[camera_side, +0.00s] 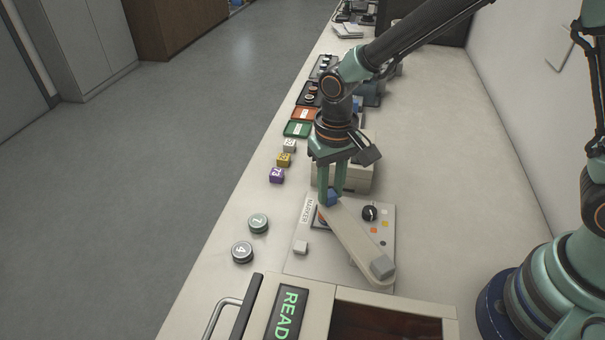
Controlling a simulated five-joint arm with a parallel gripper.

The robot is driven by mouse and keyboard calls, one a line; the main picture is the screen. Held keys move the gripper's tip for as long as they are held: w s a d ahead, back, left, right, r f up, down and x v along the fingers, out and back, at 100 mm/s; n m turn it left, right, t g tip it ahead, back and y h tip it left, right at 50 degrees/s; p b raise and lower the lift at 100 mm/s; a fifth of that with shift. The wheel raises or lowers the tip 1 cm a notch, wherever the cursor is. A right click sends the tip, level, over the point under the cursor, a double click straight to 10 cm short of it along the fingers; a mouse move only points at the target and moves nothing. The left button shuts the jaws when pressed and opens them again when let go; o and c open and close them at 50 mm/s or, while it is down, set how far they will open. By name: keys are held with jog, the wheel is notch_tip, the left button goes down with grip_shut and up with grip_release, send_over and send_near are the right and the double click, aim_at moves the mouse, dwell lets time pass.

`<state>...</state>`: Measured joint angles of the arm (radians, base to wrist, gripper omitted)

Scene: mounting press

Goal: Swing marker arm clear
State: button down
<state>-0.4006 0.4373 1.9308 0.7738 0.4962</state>
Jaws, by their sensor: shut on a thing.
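The marker arm (356,240) is a long beige bar lying diagonally over the light panel labelled MARKER (293,264). My gripper (332,196) points down at the far end and is shut on the blue piece. The fingers partly hide that piece. A round dark and reddish part of the panel shows partly beside the bar, below the fingers.
A black knob (370,213) and small coloured squares are on the panel, right of the bar. Two numbered pucks (258,223) and small cubes (277,175) stand to the left. A machine with a READ display (287,312) is in front.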

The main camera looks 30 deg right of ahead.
jog(key=shift+r, duration=0.1)
jog(key=shift+a+n, duration=1.35)
jog(key=shift+n, duration=0.05)
jog(key=a+n, duration=0.2)
jog(key=shift+s+a+n, duration=0.25)
jog(key=shift+s+n, duration=0.05)
jog(key=shift+s+a+n, duration=0.3)
jog(key=shift+a+n, duration=0.2)
jog(key=shift+n, duration=0.1)
jog(key=shift+s+a+n, duration=0.25)
jog(key=shift+a+n, duration=0.25)
jog(key=shift+n, duration=0.1)
jog(key=shift+s+a+n, duration=0.7)
jog(key=shift+a+n, duration=0.2)
jog(key=shift+n, duration=0.4)
jog(key=c, duration=0.7)
grip_release()
jog(key=shift+s, duration=0.1)
